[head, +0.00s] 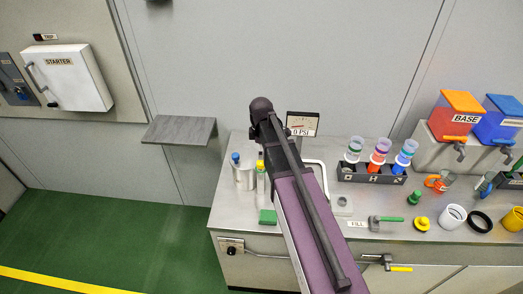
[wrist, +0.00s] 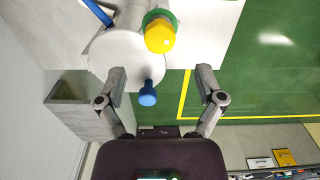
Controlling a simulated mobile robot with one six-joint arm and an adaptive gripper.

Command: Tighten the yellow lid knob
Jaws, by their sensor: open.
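A round yellow knob (wrist: 160,37) with a green ring under it shows at the top of the wrist view, upper middle. In the head view a yellow-topped upright piece (head: 260,165) stands beside the metal pot (head: 243,178), partly hidden by my arm. The pot's pale round top (wrist: 115,50) shows in the wrist view, with a blue knob (wrist: 148,94) at its edge. My gripper (wrist: 161,76) is open and empty, its fingers spread apart. The blue knob appears between them, and the yellow knob lies beyond the fingertips. My arm hides the gripper in the head view.
A gauge (head: 302,124) stands behind my arm. A rack of cups (head: 371,174) and a loose yellow knob-like piece (head: 421,223) are to the right. A grey wall shelf (head: 180,130) is left; green floor is clear.

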